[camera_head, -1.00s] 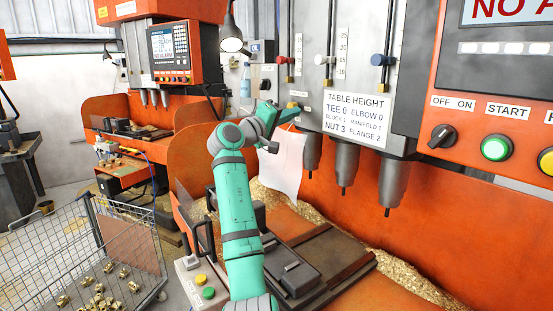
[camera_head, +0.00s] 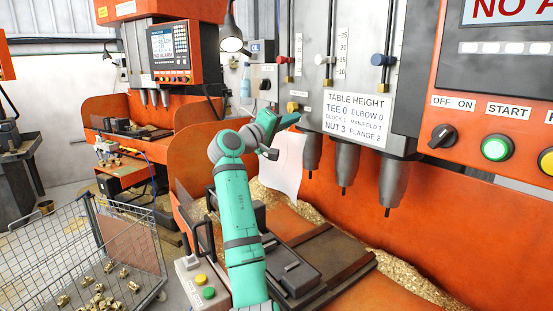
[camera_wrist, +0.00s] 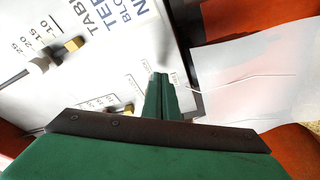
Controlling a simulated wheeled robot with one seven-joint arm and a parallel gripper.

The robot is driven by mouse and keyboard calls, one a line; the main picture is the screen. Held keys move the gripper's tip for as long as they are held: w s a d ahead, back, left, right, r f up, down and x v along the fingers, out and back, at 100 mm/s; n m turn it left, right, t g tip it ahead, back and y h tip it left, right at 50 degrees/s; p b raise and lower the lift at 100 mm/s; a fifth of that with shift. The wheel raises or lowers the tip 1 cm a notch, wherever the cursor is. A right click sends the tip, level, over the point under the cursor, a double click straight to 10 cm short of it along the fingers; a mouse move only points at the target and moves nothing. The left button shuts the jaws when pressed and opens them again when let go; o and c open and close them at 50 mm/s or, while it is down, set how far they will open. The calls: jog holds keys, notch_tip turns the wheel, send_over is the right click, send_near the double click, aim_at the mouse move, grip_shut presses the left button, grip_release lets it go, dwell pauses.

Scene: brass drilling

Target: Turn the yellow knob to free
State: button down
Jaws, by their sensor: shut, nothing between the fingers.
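The yellow knob (camera_head: 292,106) sits on the grey drill panel, left of the table height sign, in the head view. In the wrist view the shut green fingers (camera_wrist: 160,80) point at the panel. The markings around the yellow knob are too small to read.
The table height sign (camera_head: 357,120) is right of my gripper. A hanging white sheet (camera_head: 286,165) is below it. Blue and white sliders (camera_head: 325,60) and several drill chucks (camera_head: 343,172) stand to the right. The vise (camera_head: 295,275) is under my arm.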

jog(key=v, duration=0.3)
jog(key=a+v, duration=0.1)
jog(key=v, duration=0.1)
jog(key=shift+w+a+r, duration=0.1)
jog(key=shift+a+r, duration=0.15)
jog(key=shift+r, duration=0.05)
